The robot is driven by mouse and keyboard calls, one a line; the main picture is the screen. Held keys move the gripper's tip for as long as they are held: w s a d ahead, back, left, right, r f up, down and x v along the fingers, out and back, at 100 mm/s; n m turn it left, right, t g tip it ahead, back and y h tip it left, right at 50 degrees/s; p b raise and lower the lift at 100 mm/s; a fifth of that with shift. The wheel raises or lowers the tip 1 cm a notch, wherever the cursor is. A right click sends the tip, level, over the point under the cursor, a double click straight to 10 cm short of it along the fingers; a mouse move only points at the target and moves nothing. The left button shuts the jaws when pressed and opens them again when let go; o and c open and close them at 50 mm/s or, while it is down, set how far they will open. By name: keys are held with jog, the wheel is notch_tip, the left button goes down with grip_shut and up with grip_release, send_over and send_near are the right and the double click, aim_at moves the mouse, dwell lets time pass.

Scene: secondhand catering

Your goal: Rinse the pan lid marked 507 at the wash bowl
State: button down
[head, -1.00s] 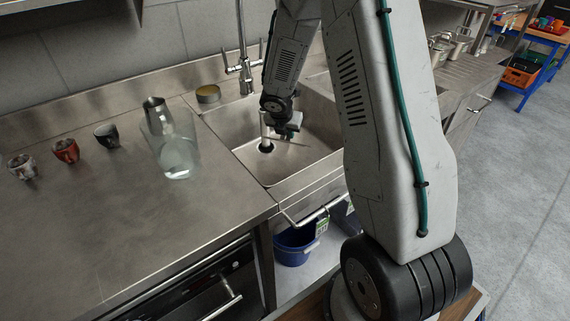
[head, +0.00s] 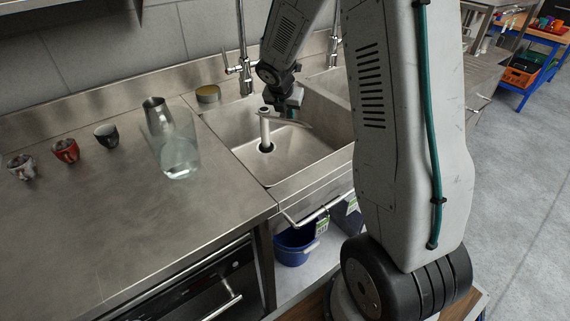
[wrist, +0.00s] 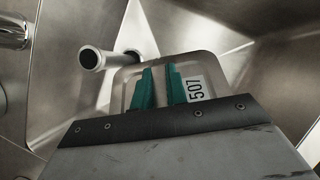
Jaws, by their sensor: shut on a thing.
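My gripper (head: 290,100) hangs over the steel sink basin, which I take for the wash bowl (head: 230,135). In the wrist view my teal fingers (wrist: 161,78) are shut on a rectangular metal lid with rounded corners, the pan lid (wrist: 205,64). Its white label reading 507 shows beside the right finger. In the head view the lid (head: 293,121) appears as a thin grey edge below the gripper, beside an upright standpipe (head: 265,130). In the wrist view the standpipe (wrist: 92,59) stands left of the lid; I cannot tell whether they touch. No water flow is visible.
A tap (head: 240,68) stands behind the basin. A clear jug (head: 177,150), a metal pitcher (head: 155,115), a tin (head: 208,95) and several cups (head: 66,151) stand on the left worktop. A blue bucket (head: 292,247) sits below. The front left worktop is clear.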

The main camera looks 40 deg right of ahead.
jog(key=shift+r, duration=4.5)
notch_tip(320, 180, up, 4)
